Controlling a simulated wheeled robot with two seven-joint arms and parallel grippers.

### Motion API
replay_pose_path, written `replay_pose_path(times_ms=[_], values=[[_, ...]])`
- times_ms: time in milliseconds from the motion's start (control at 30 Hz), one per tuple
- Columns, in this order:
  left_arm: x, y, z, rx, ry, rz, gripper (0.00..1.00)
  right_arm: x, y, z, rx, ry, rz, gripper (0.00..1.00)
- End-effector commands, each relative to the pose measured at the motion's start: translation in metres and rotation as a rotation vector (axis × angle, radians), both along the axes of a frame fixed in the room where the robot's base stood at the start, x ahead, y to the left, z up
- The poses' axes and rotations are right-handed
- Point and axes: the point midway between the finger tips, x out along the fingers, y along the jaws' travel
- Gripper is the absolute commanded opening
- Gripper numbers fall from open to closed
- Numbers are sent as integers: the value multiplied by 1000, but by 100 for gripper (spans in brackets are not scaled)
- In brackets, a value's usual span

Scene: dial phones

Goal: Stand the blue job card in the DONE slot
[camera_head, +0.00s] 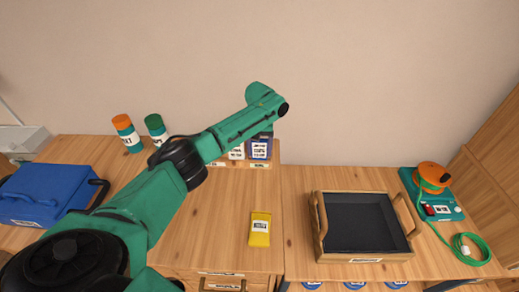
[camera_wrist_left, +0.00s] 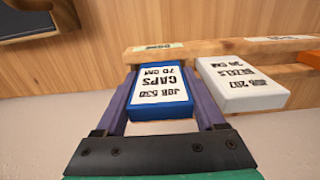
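The blue job card (camera_wrist_left: 160,91), with a white CAPS label, stands upright at the rack (camera_wrist_left: 225,55) by the DONE label (camera_wrist_left: 158,46). It also shows at the back of the table in the head view (camera_head: 259,150). My left gripper (camera_wrist_left: 161,85) has its purple fingers against both sides of the card, with no clear gap. The card's lower edge looks seated at the rack, but the slot itself is hidden. A white job card (camera_wrist_left: 243,85) stands beside it in the neighbouring place. My right gripper is not in view.
A yellow card (camera_head: 260,229) lies on the table. A dark tray (camera_head: 362,222) is to the right, with an orange reel (camera_head: 433,177) beyond it. Two capped bottles (camera_head: 127,135) and a blue box (camera_head: 47,194) are on the left. Table around the yellow card is clear.

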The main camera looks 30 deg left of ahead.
Motion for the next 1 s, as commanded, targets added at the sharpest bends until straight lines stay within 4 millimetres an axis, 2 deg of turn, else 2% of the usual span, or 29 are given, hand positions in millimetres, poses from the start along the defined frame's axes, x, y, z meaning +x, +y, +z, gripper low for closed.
replay_pose_path(times_ms=[367,467,800,900,1000], values=[[0,0,5,0,-1,0,82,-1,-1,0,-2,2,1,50],[1,0,19,-1,-3,1,82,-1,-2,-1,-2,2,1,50],[1,-1,105,-1,-3,0,82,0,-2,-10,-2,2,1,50],[1,0,118,0,-1,1,82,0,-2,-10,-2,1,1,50],[0,0,123,0,2,1,82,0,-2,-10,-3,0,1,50]])
